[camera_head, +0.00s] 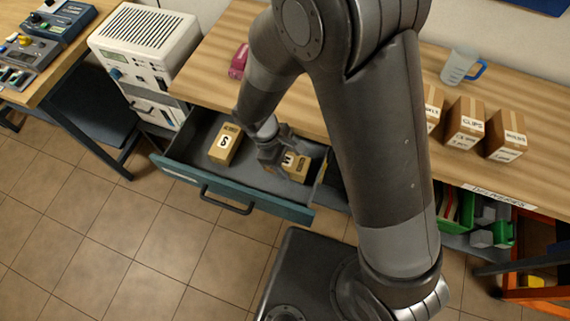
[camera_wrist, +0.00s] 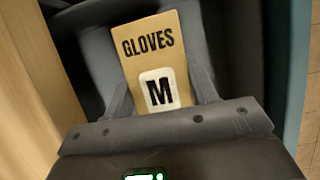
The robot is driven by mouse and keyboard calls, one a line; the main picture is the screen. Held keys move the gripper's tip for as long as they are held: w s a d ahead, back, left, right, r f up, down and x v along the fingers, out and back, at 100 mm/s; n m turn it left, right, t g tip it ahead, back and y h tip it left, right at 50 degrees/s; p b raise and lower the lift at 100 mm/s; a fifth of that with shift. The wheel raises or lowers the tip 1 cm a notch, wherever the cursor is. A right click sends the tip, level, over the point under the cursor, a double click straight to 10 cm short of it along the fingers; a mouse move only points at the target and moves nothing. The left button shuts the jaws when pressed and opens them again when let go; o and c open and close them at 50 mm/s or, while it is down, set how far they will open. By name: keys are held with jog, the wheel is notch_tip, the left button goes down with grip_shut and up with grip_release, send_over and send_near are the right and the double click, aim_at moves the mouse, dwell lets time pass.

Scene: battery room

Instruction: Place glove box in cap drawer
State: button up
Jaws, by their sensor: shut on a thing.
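A tan glove box marked "GLOVES M" (camera_wrist: 150,50) is between the fingers of my gripper (camera_wrist: 162,95) in the wrist view. My gripper is shut on it. In the head view, the same box (camera_head: 297,166) is at my gripper (camera_head: 284,160), inside the open teal-fronted drawer (camera_head: 180,168). I cannot tell whether it touches the drawer floor. A second tan box marked "S" (camera_head: 226,144) lies in the drawer, left of my gripper. The drawer's label is too small to read.
The wooden bench top (camera_head: 215,60) is above the drawer. A pink object (camera_head: 239,61), a measuring jug (camera_head: 460,67) and several cardboard boxes (camera_head: 465,122) stand on it. A white power unit (camera_head: 145,45) is at the left. Green bins (camera_head: 503,233) sit under the bench at right.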

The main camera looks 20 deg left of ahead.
aim_at(287, 169)
jog(key=shift+f, duration=2.05)
jog(key=o, duration=1)
jog(key=shift+f, duration=0.15)
jog(key=shift+o, duration=0.2)
jog(key=v, duration=1.2)
